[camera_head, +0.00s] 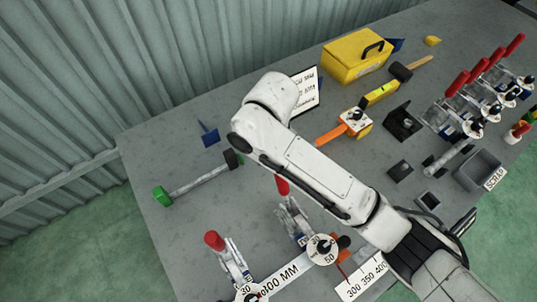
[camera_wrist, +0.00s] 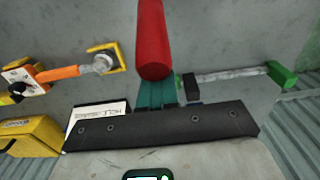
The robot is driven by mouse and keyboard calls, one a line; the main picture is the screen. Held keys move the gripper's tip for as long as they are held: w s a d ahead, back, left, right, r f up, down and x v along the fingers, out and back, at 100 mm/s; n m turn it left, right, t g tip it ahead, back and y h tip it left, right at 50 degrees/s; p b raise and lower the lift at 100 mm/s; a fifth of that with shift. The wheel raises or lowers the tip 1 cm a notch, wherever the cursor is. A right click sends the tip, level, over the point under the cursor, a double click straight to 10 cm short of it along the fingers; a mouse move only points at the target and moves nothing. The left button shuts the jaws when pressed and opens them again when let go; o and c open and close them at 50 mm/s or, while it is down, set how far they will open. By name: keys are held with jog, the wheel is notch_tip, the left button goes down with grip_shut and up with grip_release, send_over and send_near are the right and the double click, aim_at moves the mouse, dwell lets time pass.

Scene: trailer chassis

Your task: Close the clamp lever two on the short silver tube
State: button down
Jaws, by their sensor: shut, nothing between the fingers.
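A short silver tube (camera_head: 200,180) with a green end and a black end lies on the grey table; it also shows in the wrist view (camera_wrist: 232,75). Two toggle clamps with red levers stand at the front, a left lever (camera_head: 214,241) and a right lever (camera_head: 282,185) partly hidden by my arm. Both levers point up. In the wrist view a red lever (camera_wrist: 150,40), seemingly the right one, is close, in front of my gripper (camera_wrist: 157,92). My gripper is shut with nothing in it; contact with the lever cannot be told. My arm hides the gripper in the head view.
More red-levered clamps (camera_head: 470,85) stand at the right over another silver tube (camera_head: 450,157), near a grey scrap bin (camera_head: 481,170). A yellow toolbox (camera_head: 352,58), a hammer (camera_head: 408,68) and an orange-handled tool (camera_head: 335,132) lie behind. The table's left side is mostly free.

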jog(key=shift+s+d+r, duration=0.4)
jog(key=shift+s+d, duration=0.15)
jog(key=shift+s, duration=0.2)
jog(key=shift+s, duration=0.1)
jog(key=shift+s+d+r, duration=0.2)
jog(key=shift+s+d, duration=0.5)
jog(key=shift+s, duration=0.25)
jog(key=shift+w+r, duration=0.15)
jog(key=shift+r, duration=3.85)
jog(key=shift+a, duration=0.1)
